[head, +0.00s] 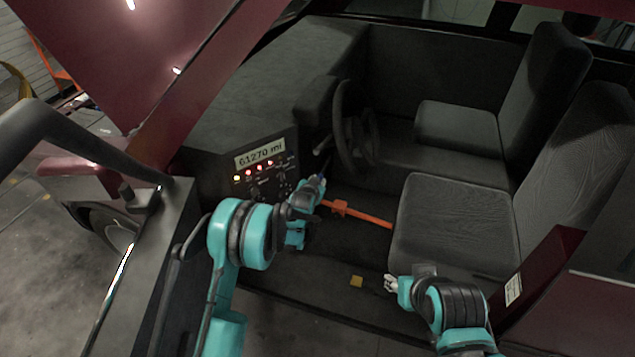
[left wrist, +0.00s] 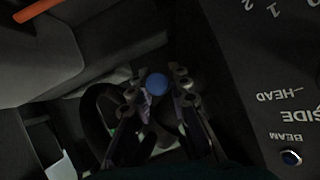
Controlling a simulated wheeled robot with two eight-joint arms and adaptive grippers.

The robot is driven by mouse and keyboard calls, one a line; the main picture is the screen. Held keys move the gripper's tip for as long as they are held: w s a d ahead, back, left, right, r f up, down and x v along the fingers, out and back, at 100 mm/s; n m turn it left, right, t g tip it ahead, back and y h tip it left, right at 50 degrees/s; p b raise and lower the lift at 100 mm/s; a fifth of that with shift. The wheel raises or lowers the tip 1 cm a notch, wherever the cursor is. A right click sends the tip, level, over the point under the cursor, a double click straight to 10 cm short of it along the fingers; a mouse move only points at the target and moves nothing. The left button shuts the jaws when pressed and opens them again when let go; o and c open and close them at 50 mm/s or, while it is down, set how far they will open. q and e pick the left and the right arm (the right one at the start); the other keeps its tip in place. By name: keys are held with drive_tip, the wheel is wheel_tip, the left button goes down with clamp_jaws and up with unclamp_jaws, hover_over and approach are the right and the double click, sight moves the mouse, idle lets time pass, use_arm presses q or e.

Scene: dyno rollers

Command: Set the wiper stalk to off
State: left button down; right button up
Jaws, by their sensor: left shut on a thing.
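A stalk with a round blue knob (left wrist: 157,83) shows between the fingers in the left wrist view. In the head view a bit of blue, likely this stalk (head: 325,168), shows at the fingertips, mostly hidden. My left gripper (head: 318,183) reaches into the car beside the dashboard, below the steering wheel (head: 347,125). In the left wrist view this gripper (left wrist: 158,88) is shut on the blue-knobbed stalk, one finger on each side. The stalk's setting cannot be read. My right gripper (head: 390,284) is away from the stalk, near the front seat's lower edge; its fingers are too small to judge.
A dash panel (head: 262,173) with lit lamps and a "61270 mi" display stands left of the gripper; its lettered face (left wrist: 285,100) is close in the wrist view. Another lever (head: 322,145) juts near the wheel. An orange bar (head: 360,215) crosses toward the seat (head: 450,215).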

use_arm(q)
drive_tip(key=shift+r, duration=0.1)
drive_tip(key=c, duration=1.4)
unclamp_jaws()
drive_tip(key=shift+s, duration=0.1)
drive_tip(key=v, duration=1.1)
drive_tip(key=shift+s+a+r, duration=0.1)
drive_tip(key=shift+s+r, duration=0.05)
drive_tip(key=shift+s, duration=0.15)
